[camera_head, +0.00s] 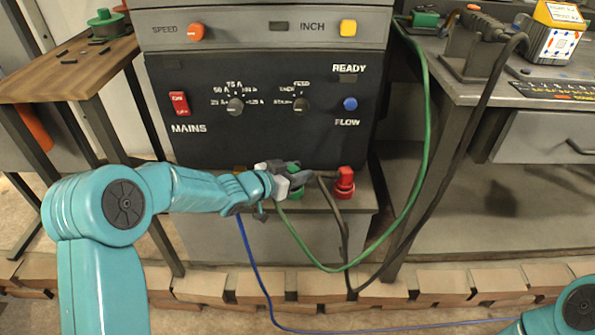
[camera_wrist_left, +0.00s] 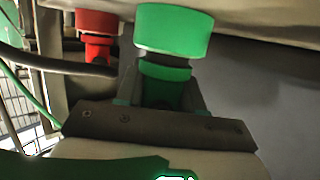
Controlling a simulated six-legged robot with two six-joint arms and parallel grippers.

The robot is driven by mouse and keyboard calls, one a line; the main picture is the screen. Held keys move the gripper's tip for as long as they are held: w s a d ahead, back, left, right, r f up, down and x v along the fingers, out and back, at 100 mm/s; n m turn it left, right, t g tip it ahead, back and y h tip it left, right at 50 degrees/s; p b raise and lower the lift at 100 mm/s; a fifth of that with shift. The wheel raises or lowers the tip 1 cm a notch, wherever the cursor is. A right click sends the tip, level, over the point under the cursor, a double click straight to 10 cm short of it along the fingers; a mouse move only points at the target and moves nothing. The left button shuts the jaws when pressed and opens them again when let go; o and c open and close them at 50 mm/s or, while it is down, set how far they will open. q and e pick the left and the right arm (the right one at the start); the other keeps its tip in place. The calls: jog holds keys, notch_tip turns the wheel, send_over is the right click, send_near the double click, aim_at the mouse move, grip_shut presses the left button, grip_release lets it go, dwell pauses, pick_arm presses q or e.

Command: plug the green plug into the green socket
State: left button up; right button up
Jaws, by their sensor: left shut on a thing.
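My left gripper (camera_head: 290,177) is over the shelf below the black control panel. In the left wrist view, its fingers (camera_wrist_left: 163,94) are shut on the dark lower body of the green plug (camera_wrist_left: 163,71). The green socket (camera_wrist_left: 173,30) is the wider green collar in line with the plug, with a dark band between them. I cannot tell whether the plug is fully seated. In the head view, the green socket (camera_head: 297,193) shows just below the gripper, which mostly hides the plug. My right gripper is not in view.
A red plug and socket (camera_head: 344,183) stand close right of the gripper, with a black cable beside them. The green cable (camera_head: 428,130) loops from the right bench to the gripper area. A blue cable (camera_head: 250,270) runs along the floor. Bricks (camera_head: 440,285) line the front.

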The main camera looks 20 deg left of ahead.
pick_arm(q)
jog(key=shift+f, duration=0.2)
jog(key=o, duration=0.8)
jog(key=shift+p+v, duration=0.65)
jog(key=shift+v, duration=2.25)
jog(key=p+v, duration=0.1)
jog(key=v, duration=0.4)
jog(key=shift+s+p, duration=0.1)
jog(key=shift+p, duration=0.2)
